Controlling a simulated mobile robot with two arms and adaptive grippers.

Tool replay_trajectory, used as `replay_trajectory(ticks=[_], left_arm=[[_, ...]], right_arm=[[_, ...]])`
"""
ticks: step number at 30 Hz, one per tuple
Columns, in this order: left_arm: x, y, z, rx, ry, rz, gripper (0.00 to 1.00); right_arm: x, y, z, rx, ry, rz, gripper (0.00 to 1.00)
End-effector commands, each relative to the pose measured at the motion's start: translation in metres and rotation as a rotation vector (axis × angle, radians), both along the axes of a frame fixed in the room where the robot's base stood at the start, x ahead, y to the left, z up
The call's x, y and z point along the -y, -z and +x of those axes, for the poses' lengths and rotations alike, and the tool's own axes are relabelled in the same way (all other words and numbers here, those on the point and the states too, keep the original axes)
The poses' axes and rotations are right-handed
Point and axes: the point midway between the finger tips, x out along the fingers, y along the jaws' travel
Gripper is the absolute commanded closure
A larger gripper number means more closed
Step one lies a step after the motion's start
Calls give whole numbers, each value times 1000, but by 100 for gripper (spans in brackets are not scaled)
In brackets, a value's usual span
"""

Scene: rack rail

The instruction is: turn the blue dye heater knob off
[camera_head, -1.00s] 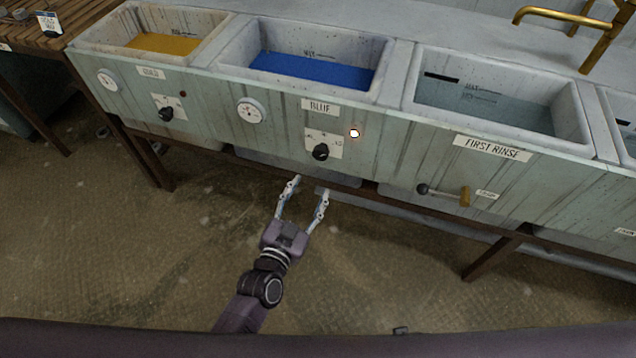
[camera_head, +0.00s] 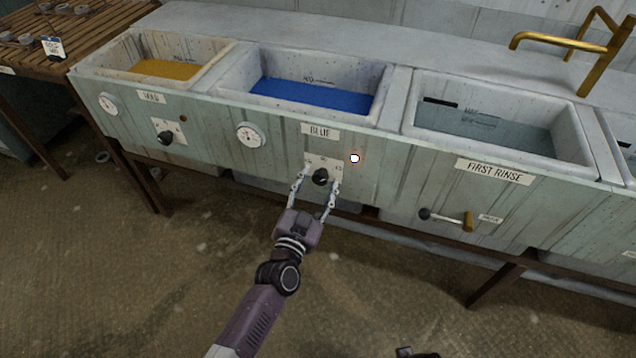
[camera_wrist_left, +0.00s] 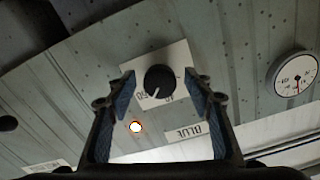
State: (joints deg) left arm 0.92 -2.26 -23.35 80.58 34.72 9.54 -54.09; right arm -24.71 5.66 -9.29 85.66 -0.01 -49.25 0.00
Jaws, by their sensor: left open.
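The blue dye heater knob (camera_head: 320,176) is a small black knob on a white dial plate under the BLUE label (camera_head: 320,132). The lamp (camera_head: 354,158) to its upper right is lit. My left gripper (camera_head: 316,183) is open, with one finger on each side of the knob in the head view. In the left wrist view the knob (camera_wrist_left: 158,79) shows between the open fingers, with its white pointer line visible. I cannot tell whether the fingers touch it. The blue dye tank (camera_head: 388,92) is above.
To the left is the gold tank's knob (camera_head: 165,138) with an unlit red lamp (camera_head: 183,118). A gauge (camera_head: 250,135) sits left of the blue knob. To the right is a drain lever (camera_head: 447,218) under the FIRST RINSE label (camera_head: 494,171). The floor in front is clear.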

Motion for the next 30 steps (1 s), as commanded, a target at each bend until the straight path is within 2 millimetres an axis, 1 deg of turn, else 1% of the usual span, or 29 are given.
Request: replay_trajectory(ticks=[3,14,23,30], left_arm=[[0,0,0,0,0,0,54],[0,0,0,0,0,0,93],[0,0,0,-12,0,-33,95],[0,0,-1,-53,1,-159,95]], right_arm=[[0,0,0,0,0,0,60],[0,0,0,0,0,-1,60],[1,0,0,1,0,-1,60],[2,6,-7,-5,-1,-1,60]])
